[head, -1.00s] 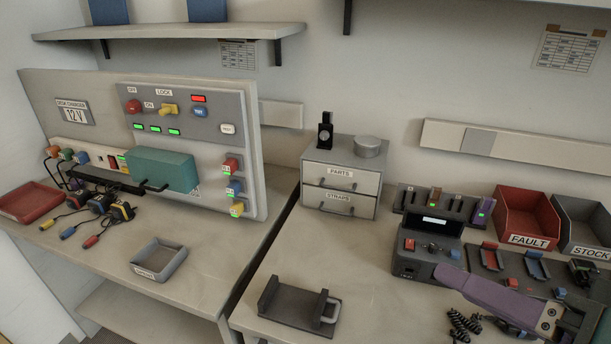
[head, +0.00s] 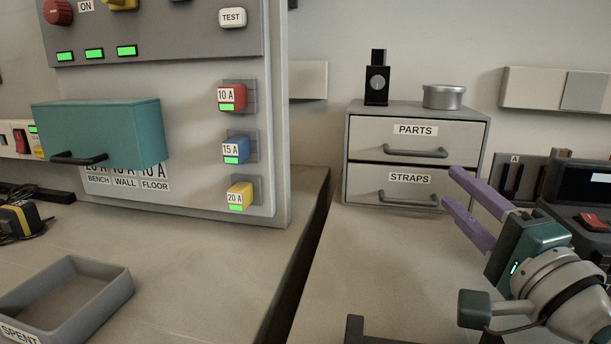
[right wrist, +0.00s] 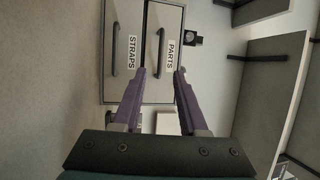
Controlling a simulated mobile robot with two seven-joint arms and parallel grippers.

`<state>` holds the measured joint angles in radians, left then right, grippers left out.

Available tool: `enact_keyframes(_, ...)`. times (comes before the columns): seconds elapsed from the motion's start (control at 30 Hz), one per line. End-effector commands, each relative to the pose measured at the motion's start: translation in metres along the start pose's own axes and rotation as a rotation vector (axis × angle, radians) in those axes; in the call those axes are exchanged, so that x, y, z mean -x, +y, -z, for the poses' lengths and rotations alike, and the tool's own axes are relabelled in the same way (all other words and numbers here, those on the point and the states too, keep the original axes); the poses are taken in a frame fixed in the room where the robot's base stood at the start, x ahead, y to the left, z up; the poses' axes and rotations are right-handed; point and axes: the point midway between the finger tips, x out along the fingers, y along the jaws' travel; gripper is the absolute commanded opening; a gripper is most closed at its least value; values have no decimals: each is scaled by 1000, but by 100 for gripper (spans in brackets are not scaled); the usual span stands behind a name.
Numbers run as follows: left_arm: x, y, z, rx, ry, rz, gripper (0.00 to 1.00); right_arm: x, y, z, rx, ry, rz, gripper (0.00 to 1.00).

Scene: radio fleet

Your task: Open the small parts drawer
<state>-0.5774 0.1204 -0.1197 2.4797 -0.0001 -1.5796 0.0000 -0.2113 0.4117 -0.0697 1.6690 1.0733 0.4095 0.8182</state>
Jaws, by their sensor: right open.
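A small grey cabinet with two drawers stands on the bench against the wall. Its upper drawer, labelled PARTS (head: 388,140), is shut and has a dark bar handle (head: 415,152). The lower drawer, labelled STRAPS (head: 375,186), is also shut. My right gripper (head: 448,188) is open and empty, in front of the cabinet's lower right side. In the right wrist view the PARTS drawer (right wrist: 171,28) and STRAPS drawer (right wrist: 122,25) show sideways beyond my two purple fingers (right wrist: 159,72). The fingers look apart from both handles. My left gripper is out of view.
A black device (head: 377,85) and a round metal tin (head: 444,97) stand on the cabinet. A charger panel (head: 190,190) with a teal box stands to the left. A grey SPENT tray (head: 125,283) lies at front left. Bench space before the cabinet is mostly clear.

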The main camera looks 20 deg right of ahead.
Motion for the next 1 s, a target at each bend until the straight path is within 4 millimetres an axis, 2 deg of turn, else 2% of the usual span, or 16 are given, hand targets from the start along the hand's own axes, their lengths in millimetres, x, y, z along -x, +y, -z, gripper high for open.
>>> enact_keyframes(0.4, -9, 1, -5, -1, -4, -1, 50, -69, -1, 0, 2, -1, 3, 42)
enact_keyframes(0.53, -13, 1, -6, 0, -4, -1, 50, -85, -1, -1, 2, -1, 2, 42)
enact_keyframes(0.7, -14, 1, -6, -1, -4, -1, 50, -95, -1, -1, 2, -3, -1, 42)
enact_keyframes(0.97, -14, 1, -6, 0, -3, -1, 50, -96, -2, -1, 2, -3, -1, 42)
enact_keyframes(1.0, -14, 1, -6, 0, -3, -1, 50, -96, -2, -1, 2, -3, -1, 39)
